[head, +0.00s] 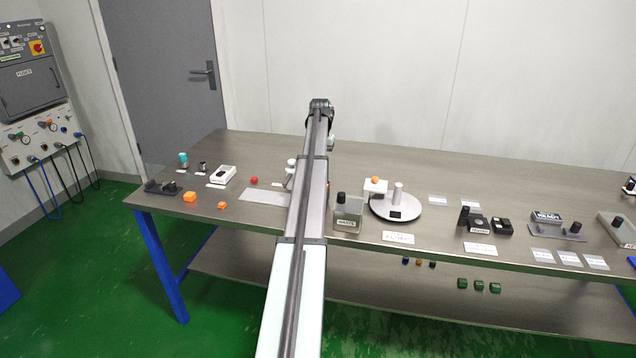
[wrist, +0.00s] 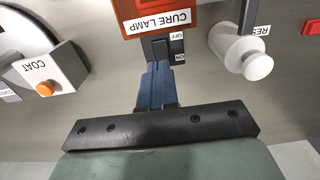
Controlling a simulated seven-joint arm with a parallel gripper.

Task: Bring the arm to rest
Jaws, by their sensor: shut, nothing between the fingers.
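A COAT box (wrist: 60,70) with an orange button is left of the fingers, and a white knob (wrist: 240,55) is right. The bench's back strip looks clear.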

